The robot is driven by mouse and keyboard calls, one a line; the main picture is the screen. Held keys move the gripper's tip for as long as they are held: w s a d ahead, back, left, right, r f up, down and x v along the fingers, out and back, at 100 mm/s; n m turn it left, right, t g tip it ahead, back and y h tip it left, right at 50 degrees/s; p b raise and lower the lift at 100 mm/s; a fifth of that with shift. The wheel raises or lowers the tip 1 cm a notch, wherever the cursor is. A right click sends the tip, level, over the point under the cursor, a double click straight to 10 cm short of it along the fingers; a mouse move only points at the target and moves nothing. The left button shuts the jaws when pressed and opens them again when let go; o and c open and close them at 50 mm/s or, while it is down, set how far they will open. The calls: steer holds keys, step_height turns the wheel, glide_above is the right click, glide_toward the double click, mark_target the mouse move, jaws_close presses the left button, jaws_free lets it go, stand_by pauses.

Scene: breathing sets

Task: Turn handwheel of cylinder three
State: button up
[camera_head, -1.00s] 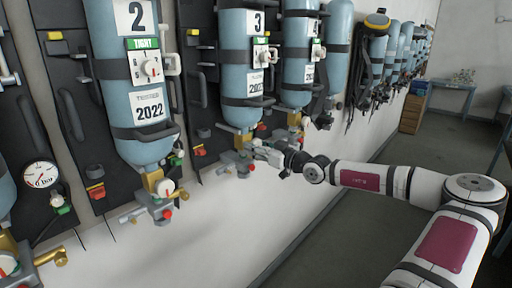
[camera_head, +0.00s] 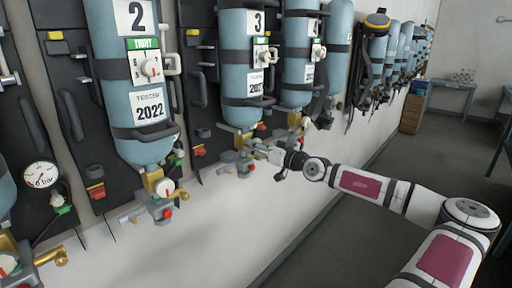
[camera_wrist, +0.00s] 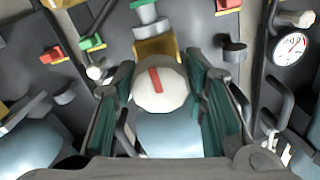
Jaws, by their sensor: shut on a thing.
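Cylinder three (camera_head: 246,60) hangs upside down on the wall, a blue-grey bottle with a "3" label and dark straps. Its valve (camera_head: 243,160) sits at the lower end. In the wrist view the handwheel (camera_wrist: 160,88) is a round white knob with a red mark, between my two finger pads. My gripper (camera_head: 262,150) reaches the valve from the right in the head view; it also shows in the wrist view (camera_wrist: 160,100), shut on the handwheel. The brass valve body (camera_wrist: 157,47) shows just beyond the knob. The handwheel itself is hard to make out in the head view.
Cylinder two (camera_head: 135,80) hangs to the left and cylinder four (camera_head: 298,60) close to the right. A round pressure gauge (camera_wrist: 290,48) and red and green fittings lie around the valve. The floor right of the wall is open.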

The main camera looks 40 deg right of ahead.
stand_by(0.3)
steer(key=o, duration=1.2)
steer(key=shift+c, duration=0.2)
steer(key=s+d, duration=0.1)
steer(key=s, duration=1.1)
